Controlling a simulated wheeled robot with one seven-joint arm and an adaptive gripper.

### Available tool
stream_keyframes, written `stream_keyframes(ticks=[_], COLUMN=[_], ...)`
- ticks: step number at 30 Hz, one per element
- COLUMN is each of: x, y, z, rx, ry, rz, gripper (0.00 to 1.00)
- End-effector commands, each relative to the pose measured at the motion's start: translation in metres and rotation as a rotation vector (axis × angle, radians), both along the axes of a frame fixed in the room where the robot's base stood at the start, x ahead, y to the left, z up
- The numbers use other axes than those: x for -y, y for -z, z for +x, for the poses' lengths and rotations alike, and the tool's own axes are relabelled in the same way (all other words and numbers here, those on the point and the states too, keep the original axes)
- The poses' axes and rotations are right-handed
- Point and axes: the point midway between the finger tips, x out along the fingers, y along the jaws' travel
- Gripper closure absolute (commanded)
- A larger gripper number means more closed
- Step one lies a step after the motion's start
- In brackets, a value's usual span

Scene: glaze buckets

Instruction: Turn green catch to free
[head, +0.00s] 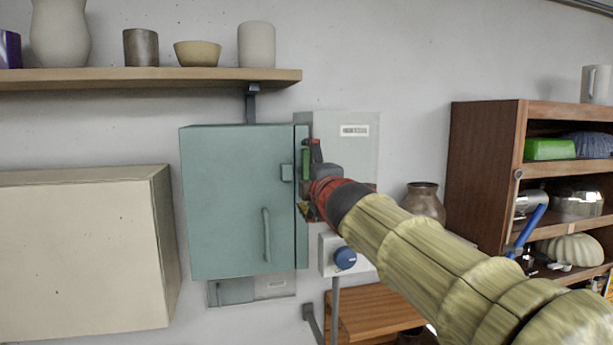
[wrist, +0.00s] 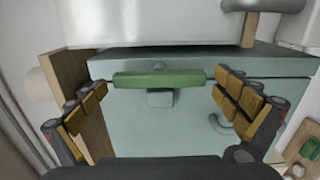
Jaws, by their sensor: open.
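The green catch (head: 306,163) is an upright bar at the right edge of the teal cabinet (head: 232,200), partly hidden by my gripper (head: 309,182). In the wrist view the green catch (wrist: 160,79) lies lengthwise across the gap between the fingers of my gripper (wrist: 160,84). The fingers are spread, one past each end of the bar, with a small gap seeming to remain at both ends. A small teal block (wrist: 160,98) shows beside the bar on the cabinet door (wrist: 150,125). The door appears closed, with a curved handle (head: 267,235) low on it.
A beige box (head: 80,255) is at the left. A grey box with a blue knob (head: 345,258) is below my gripper. A shelf with pots (head: 150,78) is above. A brown vase (head: 424,203) and a wooden shelf unit (head: 487,180) stand right.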

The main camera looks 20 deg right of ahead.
Motion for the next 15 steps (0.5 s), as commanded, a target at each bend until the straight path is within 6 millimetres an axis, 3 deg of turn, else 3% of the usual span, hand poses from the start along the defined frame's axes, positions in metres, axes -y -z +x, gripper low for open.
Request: stream_keyframes(ticks=[8, 15], x=[0.000, 0.000], y=[-0.001, -0.001], z=[-0.003, -0.037], rx=[0.001, 0.002], ry=[0.000, 0.000], rz=[0.001, 0.001], gripper=[0.00, 0.00])
